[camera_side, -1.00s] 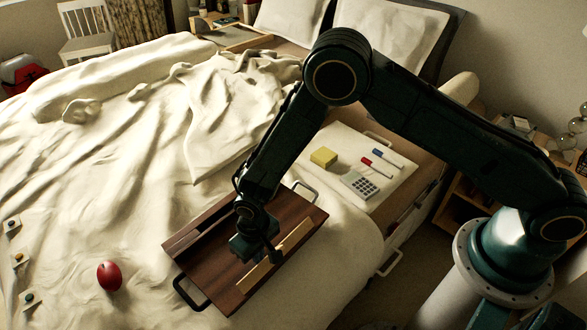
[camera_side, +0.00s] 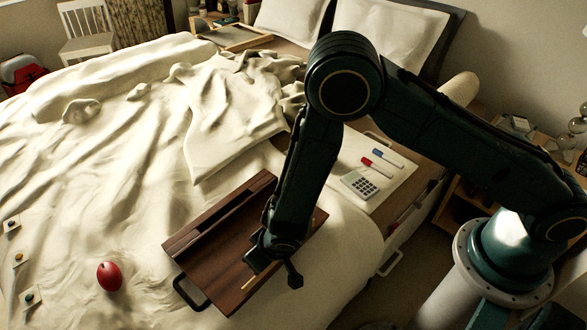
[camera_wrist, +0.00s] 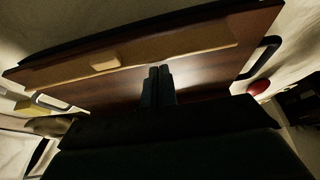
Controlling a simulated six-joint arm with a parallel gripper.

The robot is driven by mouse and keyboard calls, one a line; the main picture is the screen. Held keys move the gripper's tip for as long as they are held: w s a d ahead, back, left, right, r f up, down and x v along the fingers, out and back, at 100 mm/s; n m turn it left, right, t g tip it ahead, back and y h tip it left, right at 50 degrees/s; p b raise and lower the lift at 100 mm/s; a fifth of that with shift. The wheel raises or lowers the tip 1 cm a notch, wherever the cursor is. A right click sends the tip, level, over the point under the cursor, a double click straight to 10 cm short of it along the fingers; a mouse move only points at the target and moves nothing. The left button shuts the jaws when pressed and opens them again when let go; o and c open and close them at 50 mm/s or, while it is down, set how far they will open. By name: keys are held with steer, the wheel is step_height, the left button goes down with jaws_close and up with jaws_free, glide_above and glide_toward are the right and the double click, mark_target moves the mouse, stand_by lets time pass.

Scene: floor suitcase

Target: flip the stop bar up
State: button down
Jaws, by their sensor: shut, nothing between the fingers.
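A dark brown wooden tray (camera_side: 215,240) with a black handle at each end lies on the bed. A pale wooden bar (camera_wrist: 200,47), with a small pale block on it, runs along the tray's long side in the wrist view. In the side view only a short end of the bar (camera_side: 249,284) shows; my arm hides the rest. I cannot tell the bar's tilt. My gripper (camera_wrist: 160,70) is shut and empty, its fingertips close to the bar's edge. I cannot tell whether they touch it. In the side view my gripper (camera_side: 262,262) is over the tray's near right side.
A red egg-shaped object (camera_side: 110,277) lies on the bed left of the tray. A calculator (camera_side: 360,185) and red and blue markers (camera_side: 376,167) lie on a white surface behind my arm. The bed between the egg and tray is clear.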

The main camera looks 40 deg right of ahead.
steer(key=shift+s, duration=0.15)
steer(key=shift+s+r, duration=0.2)
steer(key=shift+s, duration=0.35)
steer(key=shift+s+d, duration=0.1)
steer(key=shift+s, duration=0.05)
steer(key=shift+s+f, duration=0.1)
steer(key=shift+s, duration=0.2)
stand_by(0.4)
steer(key=shift+w+r, duration=0.15)
steer(key=shift+r, duration=0.65)
steer(key=shift+r, duration=0.2)
